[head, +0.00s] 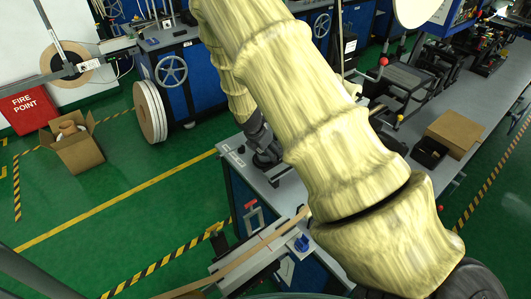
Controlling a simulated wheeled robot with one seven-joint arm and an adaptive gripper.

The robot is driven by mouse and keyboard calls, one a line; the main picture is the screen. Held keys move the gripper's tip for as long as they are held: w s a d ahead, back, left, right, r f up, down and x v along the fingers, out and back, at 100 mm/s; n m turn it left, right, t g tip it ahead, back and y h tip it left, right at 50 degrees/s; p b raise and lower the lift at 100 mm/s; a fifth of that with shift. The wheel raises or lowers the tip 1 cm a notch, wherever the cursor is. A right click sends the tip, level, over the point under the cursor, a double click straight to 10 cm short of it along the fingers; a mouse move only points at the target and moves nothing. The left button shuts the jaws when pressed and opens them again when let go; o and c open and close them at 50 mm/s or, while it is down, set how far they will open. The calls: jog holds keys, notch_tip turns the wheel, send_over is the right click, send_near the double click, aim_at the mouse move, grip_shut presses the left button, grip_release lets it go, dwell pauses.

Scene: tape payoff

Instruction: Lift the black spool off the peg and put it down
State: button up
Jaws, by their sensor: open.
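My gripper (268,160) is small and dark in the head view, low over the grey bench top (238,158) at the picture's middle. It is open. My pale yellow-sleeved arm crosses the view and covers much of the bench beyond the gripper. I cannot make out the black spool or its peg for certain; they may be hidden behind my arm or lost among the dark parts at the gripper. Whether anything stands between the fingers is too small to tell.
A brown tape roll (72,50) hangs at the upper left. White reels (150,110) stand on the floor near a blue cabinet. A cardboard box (75,150) is at the left. A brown carton (455,133) and black bin (429,152) sit on the right bench.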

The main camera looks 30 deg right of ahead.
jog(key=c, duration=0.9)
jog(key=shift+r, duration=0.15)
notch_tip(320, 180, up, 18)
jog(key=b, duration=0.4)
